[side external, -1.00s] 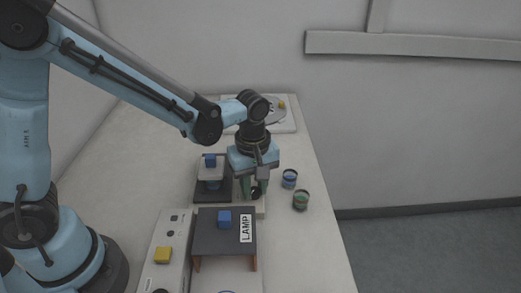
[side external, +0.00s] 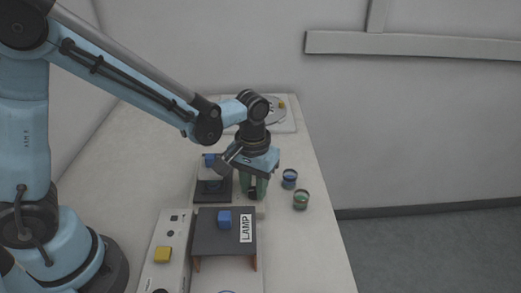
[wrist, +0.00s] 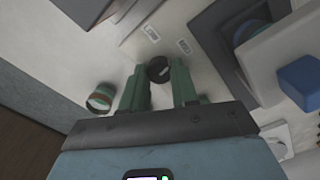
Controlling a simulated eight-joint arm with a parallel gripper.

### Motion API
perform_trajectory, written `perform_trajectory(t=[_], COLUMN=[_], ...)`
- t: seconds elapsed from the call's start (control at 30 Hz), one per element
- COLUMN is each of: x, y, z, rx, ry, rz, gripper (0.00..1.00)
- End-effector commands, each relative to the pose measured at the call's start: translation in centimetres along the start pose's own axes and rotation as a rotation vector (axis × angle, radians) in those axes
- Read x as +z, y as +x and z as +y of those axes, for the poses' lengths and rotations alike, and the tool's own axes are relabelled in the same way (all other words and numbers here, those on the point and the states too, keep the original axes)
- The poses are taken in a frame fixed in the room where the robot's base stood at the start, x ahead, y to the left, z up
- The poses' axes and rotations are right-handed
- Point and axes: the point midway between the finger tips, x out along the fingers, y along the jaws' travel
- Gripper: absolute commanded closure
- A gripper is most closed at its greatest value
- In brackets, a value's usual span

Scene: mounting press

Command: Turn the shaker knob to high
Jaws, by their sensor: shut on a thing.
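The shaker knob (wrist: 158,68) is a round black knob with a pale mark, between my green fingers in the wrist view. In the side view it shows as a small dark spot (side external: 252,194) low between the fingers. My gripper (side external: 253,192) points straight down and is shut on the knob; it also shows in the wrist view (wrist: 159,84). Two small labels (wrist: 150,33) lie on the pale surface near the knob, too small to read. The dark unit with a pale top (side external: 213,186) and blue block stands just left of my gripper.
A blue jar (side external: 289,179) and a green jar (side external: 301,200) stand close on the right. A round-topped device (side external: 285,124) stands behind.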

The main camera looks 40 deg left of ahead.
Motion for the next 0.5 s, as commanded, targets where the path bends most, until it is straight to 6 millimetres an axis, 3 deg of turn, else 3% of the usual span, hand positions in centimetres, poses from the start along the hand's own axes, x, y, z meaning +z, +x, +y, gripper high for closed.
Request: perform_trajectory(t=[0.5], x=[0.0], y=[-0.05], z=[0.0], rx=[0.0], ry=[0.492], rz=[-0.001], gripper=[1.0])
